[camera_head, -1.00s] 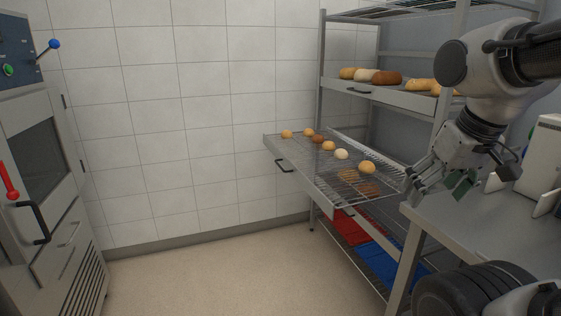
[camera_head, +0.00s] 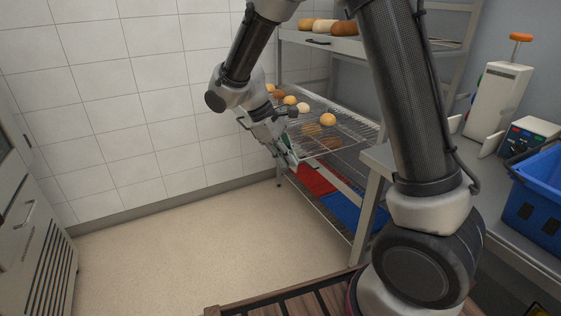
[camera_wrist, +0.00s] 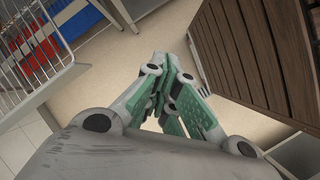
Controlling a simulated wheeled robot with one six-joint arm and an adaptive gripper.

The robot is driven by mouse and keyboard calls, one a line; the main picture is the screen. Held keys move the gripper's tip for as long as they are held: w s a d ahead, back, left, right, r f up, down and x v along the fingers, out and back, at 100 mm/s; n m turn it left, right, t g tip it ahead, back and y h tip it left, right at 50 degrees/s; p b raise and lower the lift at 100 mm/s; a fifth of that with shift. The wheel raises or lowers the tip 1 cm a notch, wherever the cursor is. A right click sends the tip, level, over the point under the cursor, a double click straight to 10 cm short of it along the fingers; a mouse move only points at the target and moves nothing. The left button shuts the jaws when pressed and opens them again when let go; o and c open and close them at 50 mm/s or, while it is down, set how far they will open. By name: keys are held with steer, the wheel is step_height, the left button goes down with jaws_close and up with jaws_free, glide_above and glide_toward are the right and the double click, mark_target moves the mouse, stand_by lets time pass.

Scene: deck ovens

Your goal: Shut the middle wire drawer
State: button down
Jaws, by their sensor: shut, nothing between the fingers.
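The middle wire drawer (camera_head: 345,133) shows in the head view, pulled out from the metal rack with several buns (camera_head: 328,119) on it. My gripper (camera_head: 291,163) is shut and empty, pointing down at the drawer's front edge. From here I cannot tell whether it touches the drawer. My forearm and gripper hide the front left part of the drawer and its handle. In the wrist view, the shut fingers (camera_wrist: 181,72) point over bare floor, and the drawer's wire mesh (camera_wrist: 32,62) is at the upper left, apart from them.
The upper shelf (camera_head: 345,47) holds loaves. Red (camera_head: 312,179) and blue (camera_head: 345,208) trays lie below the drawer. A counter (camera_head: 377,160) stands right of the rack, with a blue crate (camera_head: 538,205) farther right. A slatted wooden thing (camera_head: 290,303) is low in front. Floor at left is clear.

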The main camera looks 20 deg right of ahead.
mark_target(363, 135)
steer(key=w+a+f+n+t+h, duration=0.1)
steer(key=w+a+f+n+h, duration=0.2)
steer(key=w+a+f+n, duration=0.45)
steer(key=w+r+n+t, duration=0.2)
steer(key=w+r, duration=0.1)
steer(key=w, duration=0.5)
steer(key=shift+h, duration=0.4)
steer(key=shift+d+r+x, duration=0.35)
steer(key=shift+x, duration=1.85)
steer(key=shift+d+r+x, duration=0.35)
steer(key=shift+d+x, duration=0.05)
steer(key=shift+x, duration=1.8)
steer(key=shift+d+r+x, duration=0.35)
steer(key=shift+r+x, duration=0.05)
steer(key=shift+x, duration=1.75)
steer(key=w+d, duration=0.2)
steer(key=d, duration=1)
steer(key=w+d, duration=0.2)
steer(key=d, duration=1.1)
steer(key=w+d, duration=0.2)
steer(key=d, duration=1)
steer(key=shift+w+d, duration=0.25)
steer(key=shift+w, duration=0.15)
steer(key=shift+w+d, duration=0.1)
steer(key=shift+d, duration=0.4)
